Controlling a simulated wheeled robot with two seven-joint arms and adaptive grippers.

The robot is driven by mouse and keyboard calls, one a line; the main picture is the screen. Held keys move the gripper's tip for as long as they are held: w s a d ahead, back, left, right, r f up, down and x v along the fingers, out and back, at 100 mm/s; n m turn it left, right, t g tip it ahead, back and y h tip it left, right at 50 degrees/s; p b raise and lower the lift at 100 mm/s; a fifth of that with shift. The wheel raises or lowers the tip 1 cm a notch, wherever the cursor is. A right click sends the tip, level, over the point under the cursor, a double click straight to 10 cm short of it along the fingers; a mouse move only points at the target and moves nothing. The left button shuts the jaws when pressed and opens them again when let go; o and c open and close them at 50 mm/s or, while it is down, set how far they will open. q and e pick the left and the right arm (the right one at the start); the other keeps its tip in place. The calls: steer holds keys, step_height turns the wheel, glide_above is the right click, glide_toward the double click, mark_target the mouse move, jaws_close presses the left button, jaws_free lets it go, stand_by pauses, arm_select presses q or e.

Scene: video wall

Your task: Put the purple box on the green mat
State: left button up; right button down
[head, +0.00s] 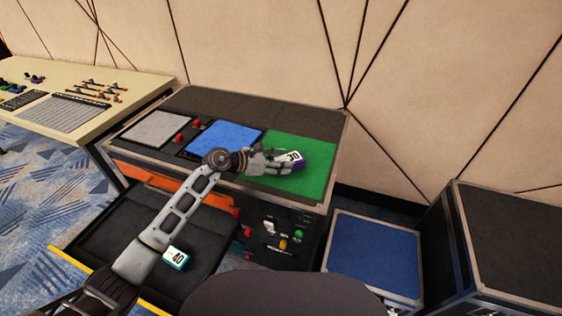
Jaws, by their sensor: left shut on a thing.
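The purple box (293,161), with a white label on it, is at the green mat (311,184) on top of the cabinet. My left gripper (283,161) is shut on the purple box, its fingers reaching it from the left. The box appears over the middle of the mat. I cannot tell whether its underside touches the mat. My right gripper is not in view.
A blue mat (229,136) and a grey mat (155,130) lie left of the green mat. A teal box (175,258) sits in the open drawer (118,228) below. A blue-topped box (373,248) and a black-topped case (515,238) stand at right.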

arm_select(q)
steer(key=shift+f, duration=0.1)
steer(key=o, duration=1.1)
